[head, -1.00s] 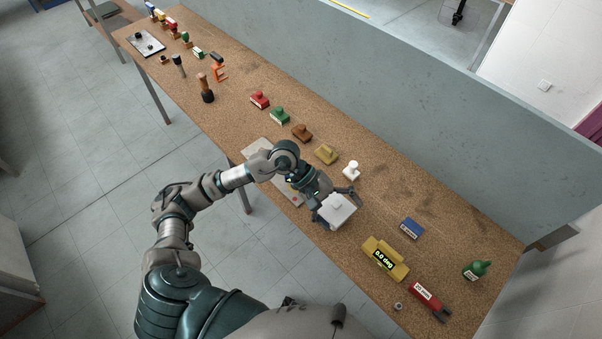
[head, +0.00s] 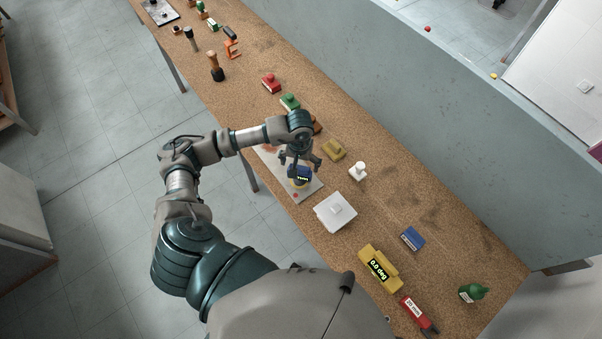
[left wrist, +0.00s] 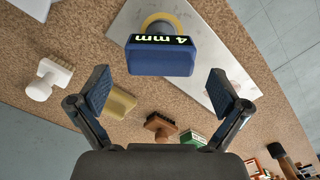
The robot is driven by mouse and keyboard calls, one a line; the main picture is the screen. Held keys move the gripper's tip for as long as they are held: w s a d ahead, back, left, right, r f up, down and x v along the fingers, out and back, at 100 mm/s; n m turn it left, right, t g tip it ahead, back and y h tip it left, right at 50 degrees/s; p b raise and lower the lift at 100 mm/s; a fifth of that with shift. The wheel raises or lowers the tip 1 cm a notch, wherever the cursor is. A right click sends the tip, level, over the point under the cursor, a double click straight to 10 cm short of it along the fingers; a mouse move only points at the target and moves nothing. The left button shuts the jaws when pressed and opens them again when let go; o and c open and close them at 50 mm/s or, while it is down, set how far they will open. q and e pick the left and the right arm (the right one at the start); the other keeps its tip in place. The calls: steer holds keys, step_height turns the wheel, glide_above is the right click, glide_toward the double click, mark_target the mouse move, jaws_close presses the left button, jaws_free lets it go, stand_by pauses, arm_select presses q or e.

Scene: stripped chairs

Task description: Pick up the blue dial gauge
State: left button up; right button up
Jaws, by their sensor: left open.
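The blue dial gauge (head: 300,174) has a lit display that reads "4 mm" in the left wrist view (left wrist: 160,57). It stands by a yellow ring (left wrist: 163,22) on a pale grey plate (head: 313,188) on the brown bench. My left gripper (head: 299,160) is open just above and around the gauge in the head view. In the left wrist view my two fingers (left wrist: 160,92) are spread wide, with the gauge ahead between their lines and apart from both. My right gripper is not in view.
A white block (head: 337,212) lies just right of the plate. A grey wall (head: 420,120) runs along the bench's back.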

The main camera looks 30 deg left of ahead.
mark_target(300, 172)
arm_select(q)
steer(key=shift+s+a+f+p, duration=0.1)
steer(key=shift+f+p, duration=0.15)
steer(key=shift+f, duration=0.35)
steer(key=shift+s+a+f+p, duration=0.1)
steer(key=shift+f+p, duration=0.1)
steer(key=shift+f, duration=0.35)
step_height(300, 172, down, 4)
steer(key=shift+w+r+p, duration=0.15)
steer(key=shift+r+p, duration=0.1)
steer(key=shift+p, duration=0.25)
steer(key=shift+d+f, duration=0.15)
steer(key=shift+d, duration=0.1)
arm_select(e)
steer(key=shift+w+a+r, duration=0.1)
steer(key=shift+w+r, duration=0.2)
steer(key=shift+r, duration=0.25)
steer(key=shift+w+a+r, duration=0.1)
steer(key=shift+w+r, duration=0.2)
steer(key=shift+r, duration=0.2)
arm_select(q)
steer(key=c, duration=1.2)
steer(key=shift+c, duration=0.5)
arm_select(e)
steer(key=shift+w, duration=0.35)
